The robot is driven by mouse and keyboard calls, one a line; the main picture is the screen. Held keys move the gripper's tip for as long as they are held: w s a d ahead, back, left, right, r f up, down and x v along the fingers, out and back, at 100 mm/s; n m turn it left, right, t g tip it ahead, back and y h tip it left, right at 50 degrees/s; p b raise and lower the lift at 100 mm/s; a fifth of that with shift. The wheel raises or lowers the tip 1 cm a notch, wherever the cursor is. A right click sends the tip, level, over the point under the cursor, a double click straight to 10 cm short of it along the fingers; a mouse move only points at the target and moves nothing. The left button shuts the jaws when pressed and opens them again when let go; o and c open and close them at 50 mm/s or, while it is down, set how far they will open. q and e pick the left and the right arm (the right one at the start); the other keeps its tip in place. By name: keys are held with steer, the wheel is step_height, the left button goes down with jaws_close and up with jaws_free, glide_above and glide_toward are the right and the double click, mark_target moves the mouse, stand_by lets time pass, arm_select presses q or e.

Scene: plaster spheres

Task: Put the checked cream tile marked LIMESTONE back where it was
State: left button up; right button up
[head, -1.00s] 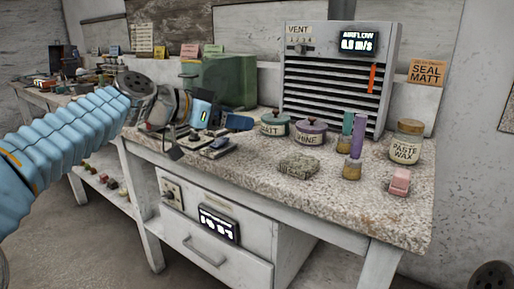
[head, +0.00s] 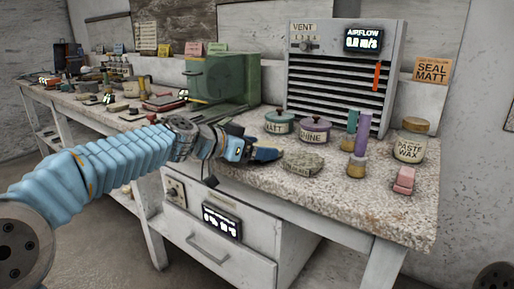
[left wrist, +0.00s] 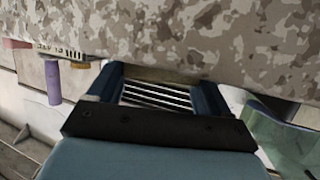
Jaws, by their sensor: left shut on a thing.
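My left gripper (head: 266,155) reaches in over the stone worktop (head: 385,215) from the left. Its dark fingers are beside the left end of a mottled grey-green slab (head: 302,163), whose lettering is too small to read. In the left wrist view the fingers (left wrist: 163,88) are closed on a thin tan strip (left wrist: 165,75), which I take for the cream tile seen edge-on. Its checks and its LIMESTONE mark do not show, and the fingers hide it in the head view. My right gripper is out of view.
Two lidded pots (head: 315,130), upright brushes (head: 357,150), a paste wax jar (head: 410,142) and a pink block (head: 403,180) stand right of the gripper. The louvred vent (head: 335,85) and green box (head: 218,80) stand behind. The worktop's front strip is clear.

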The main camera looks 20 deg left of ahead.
arm_select(q)
steer(key=o, duration=1.2)
steer(key=shift+o, duration=0.2)
steer(key=shift+r, duration=0.1)
steer(key=b+v, duration=0.1)
steer(key=v, duration=1.1)
steer(key=shift+b, duration=0.35)
steer(key=shift+a, duration=0.1)
